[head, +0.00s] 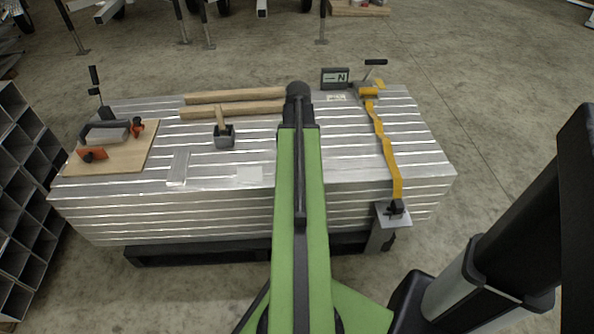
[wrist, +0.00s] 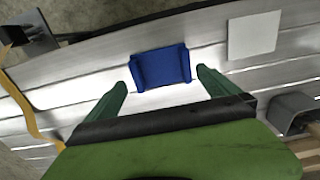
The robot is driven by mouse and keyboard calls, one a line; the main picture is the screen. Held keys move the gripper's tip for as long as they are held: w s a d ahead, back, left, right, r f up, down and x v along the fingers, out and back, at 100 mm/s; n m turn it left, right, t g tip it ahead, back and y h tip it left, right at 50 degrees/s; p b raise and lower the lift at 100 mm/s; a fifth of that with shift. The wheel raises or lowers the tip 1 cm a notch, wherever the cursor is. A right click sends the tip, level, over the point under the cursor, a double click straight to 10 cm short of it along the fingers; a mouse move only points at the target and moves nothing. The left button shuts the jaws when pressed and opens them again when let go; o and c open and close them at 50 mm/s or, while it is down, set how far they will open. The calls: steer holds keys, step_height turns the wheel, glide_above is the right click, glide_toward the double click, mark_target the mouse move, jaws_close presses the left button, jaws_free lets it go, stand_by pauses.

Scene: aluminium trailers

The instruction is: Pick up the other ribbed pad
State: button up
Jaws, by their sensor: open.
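A blue pad (wrist: 160,67) with raised ends lies on the silvery metal planks in the wrist view. I cannot make out ribs on it. My gripper (wrist: 161,78) is open, with one green finger to each side of the pad's near edge. The fingers look empty, and I cannot tell how high they are above the pad. In the head view my green arm reaches over the plank stack (head: 350,180), and the pad and fingertips are hidden.
A pale square sheet (wrist: 253,36) and a grey box (wrist: 293,108) lie right of the pad in the wrist view. A yellow strap (head: 387,150) crosses the stack at right. Wooden bars (head: 235,96) and a board with tools (head: 140,158) lie at left.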

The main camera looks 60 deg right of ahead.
step_height(320, 180, down, 5)
steer(key=b, duration=0.4)
steer(key=shift+a+r, duration=0.1)
steer(key=shift+a, duration=0.05)
steer(key=shift+r, duration=0.2)
steer(key=c, duration=1.1)
steer(key=shift+c, duration=0.2)
steer(key=shift+r+p, duration=0.1)
steer(key=shift+p, duration=0.25)
step_height(320, 180, up, 4)
steer(key=p, duration=0.4)
steer(key=shift+r, duration=0.2)
steer(key=s+d+r+p, duration=0.1)
steer(key=s+r+p, duration=0.5)
steer(key=s, duration=0.5)
steer(key=shift+s+d+r+p, duration=0.2)
steer(key=shift+s+d+p, duration=0.05)
steer(key=shift+s+p, duration=0.15)
